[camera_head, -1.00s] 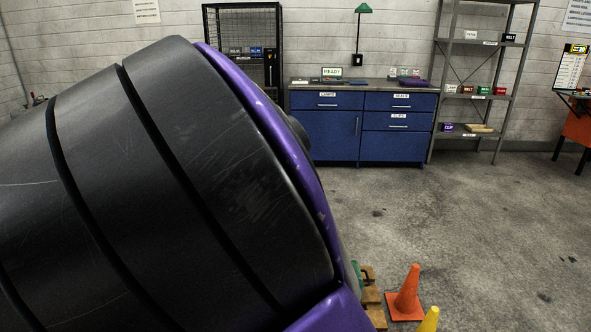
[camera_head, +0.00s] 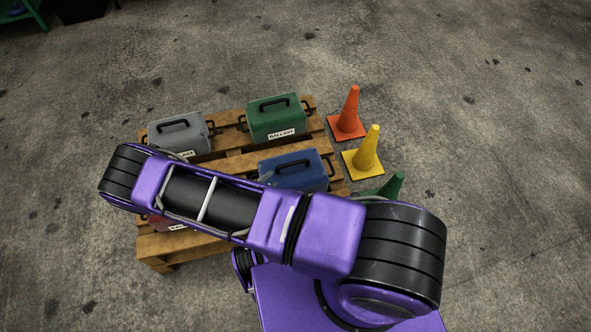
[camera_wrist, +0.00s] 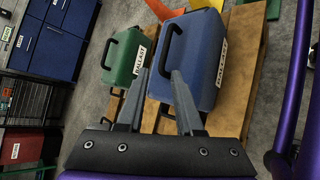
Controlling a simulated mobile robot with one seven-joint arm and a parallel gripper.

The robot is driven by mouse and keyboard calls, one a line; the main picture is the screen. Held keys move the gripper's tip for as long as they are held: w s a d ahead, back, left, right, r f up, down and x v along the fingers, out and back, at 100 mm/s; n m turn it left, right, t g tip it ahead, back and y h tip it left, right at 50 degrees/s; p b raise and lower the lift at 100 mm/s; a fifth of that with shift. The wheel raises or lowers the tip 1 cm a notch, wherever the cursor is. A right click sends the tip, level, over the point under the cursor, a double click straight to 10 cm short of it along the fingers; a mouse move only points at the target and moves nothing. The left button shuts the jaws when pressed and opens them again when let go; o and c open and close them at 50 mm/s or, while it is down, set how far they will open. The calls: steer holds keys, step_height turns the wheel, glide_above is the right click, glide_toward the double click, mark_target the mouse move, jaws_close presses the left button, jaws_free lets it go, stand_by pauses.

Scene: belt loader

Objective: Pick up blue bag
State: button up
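The blue bag (camera_head: 296,172) is a boxy case with a black top handle, on a wooden pallet in the head view. My purple arm covers its lower front. In the wrist view the blue bag (camera_wrist: 203,50) stands just beyond my gripper (camera_wrist: 159,73). Its white BALLAST label faces right and its black handle points left, near the fingertips. My gripper is open, with a clear gap between two grey fingers, and holds nothing. I cannot tell whether a finger touches the bag.
The pallet (camera_head: 232,163) also bears a green bag (camera_head: 276,122), a grey bag (camera_head: 184,140) and a red bag (camera_head: 160,222), mostly hidden by my arm. Orange (camera_head: 349,112), yellow (camera_head: 367,150) and green (camera_head: 394,187) cones stand at its right. The floor beyond is clear.

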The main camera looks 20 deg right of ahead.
steer(key=b, duration=0.2)
glide_toward(292, 164)
steer(key=x, duration=0.5)
steer(key=shift+d, duration=0.3)
steer(key=b+x, duration=0.1)
steer(key=x, duration=0.1)
steer(key=b+x, duration=0.1)
steer(key=x, duration=0.2)
steer(key=shift+w+a+f, duration=0.1)
steer(key=shift+f, duration=0.25)
steer(key=shift+c, duration=0.2)
jaws_close()
stand_by(0.3)
steer(key=shift+w+r, duration=0.15)
steer(key=shift+r, duration=0.05)
